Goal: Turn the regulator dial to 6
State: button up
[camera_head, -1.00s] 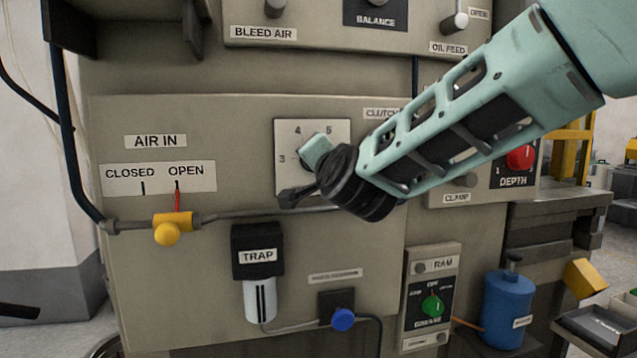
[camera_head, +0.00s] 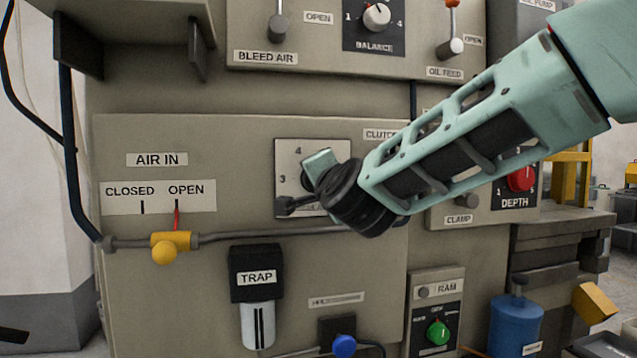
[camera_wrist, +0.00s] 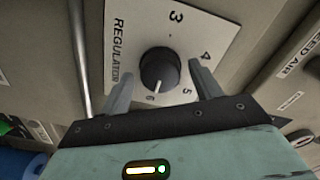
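In the wrist view the pointer aims close to the 6, perhaps slightly toward the 5. My gripper (camera_wrist: 161,71) is open, with one finger on each side of the knob and a visible gap to both. In the head view my gripper hides the knob and much of the plate (camera_head: 287,157); the 3 and 4 still show.
The yellow AIR IN valve (camera_head: 170,246) and its pipe run below and left of the plate. The TRAP filter (camera_head: 257,275) is lower. The BALANCE knob (camera_head: 377,17) and levers are above. The red DEPTH knob (camera_head: 521,179) and green knob (camera_head: 437,333) are to the right.

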jog(key=shift+s, duration=0.1)
jog(key=b+v, duration=0.2)
jog(key=v, duration=1.5)
jog(key=shift+s, duration=0.1)
jog(key=s+a+f+n+g+y+p, duration=0.1)
jog(key=s+f+n+g+p, duration=0.1)
jog(key=s+f+n+g, duration=0.45)
jog(key=s+a+f+n+g+y+p, duration=0.15)
jog(key=f+n+g, duration=0.3)
jog(key=f, duration=0.45)
jog(key=s+d+f+n+g+h+p, duration=0.1)
jog(key=s+d+f+n+g+h, duration=0.1)
jog(key=s+d+f, duration=0.3)
jog(key=s+d+f+n+g+h+p, duration=0.1)
jog(key=s+d+f+n+g+h, duration=0.2)
jog(key=s+d, duration=0.5)
jog(key=shift+s+d+f+n+g+h, duration=0.3)
jog(key=shift+d+f+g+h, duration=0.35)
jog(key=shift+f+h, duration=0.25)
jog(key=shift+a+r, duration=0.1)
jog(key=shift+a, duration=0.05)
